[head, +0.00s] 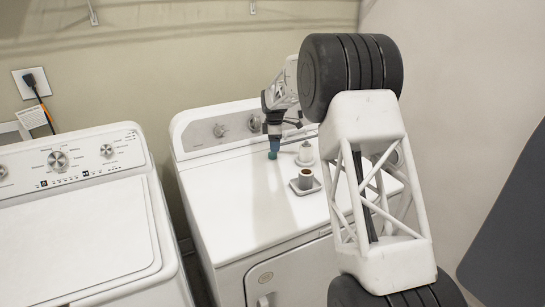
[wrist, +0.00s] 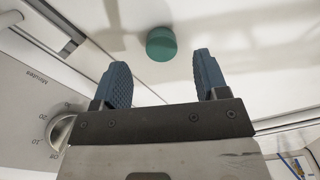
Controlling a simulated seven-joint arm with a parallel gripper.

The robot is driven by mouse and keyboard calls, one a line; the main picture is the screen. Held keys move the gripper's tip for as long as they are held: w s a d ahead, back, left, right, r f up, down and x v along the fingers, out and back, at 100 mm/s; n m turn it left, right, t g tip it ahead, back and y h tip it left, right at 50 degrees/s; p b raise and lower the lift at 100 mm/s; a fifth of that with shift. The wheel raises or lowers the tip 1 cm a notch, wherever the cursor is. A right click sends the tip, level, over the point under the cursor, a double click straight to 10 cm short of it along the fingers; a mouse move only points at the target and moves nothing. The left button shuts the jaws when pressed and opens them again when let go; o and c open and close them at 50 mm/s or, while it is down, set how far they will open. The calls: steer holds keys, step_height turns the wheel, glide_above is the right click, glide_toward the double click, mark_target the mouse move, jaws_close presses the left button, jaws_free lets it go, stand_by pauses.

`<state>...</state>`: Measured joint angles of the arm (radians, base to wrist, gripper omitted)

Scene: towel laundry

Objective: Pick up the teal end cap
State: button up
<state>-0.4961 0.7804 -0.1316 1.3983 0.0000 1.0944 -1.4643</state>
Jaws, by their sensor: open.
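The teal end cap (wrist: 161,44) is a small round piece on the white dryer top. In the wrist view it lies ahead of my gripper (wrist: 165,78), in line with the space between its two blue ribbed fingers. The fingers are apart with nothing between them. In the head view the teal end cap (head: 272,155) shows just below my gripper (head: 273,138), near the control panel at the back. How much height separates the fingertips from the cap I cannot tell.
The dryer top (head: 235,195) is mostly clear at front left. To the right stand a small tray (head: 296,187) with a brown-topped cup (head: 306,178) and a white bottle-like item (head: 305,153). The dryer's panel knobs (head: 253,124) are close behind my gripper. A washer (head: 80,225) stands left.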

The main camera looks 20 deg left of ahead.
mark_target(273, 155)
steer(key=shift+f, duration=2.35)
steer(key=c, duration=1)
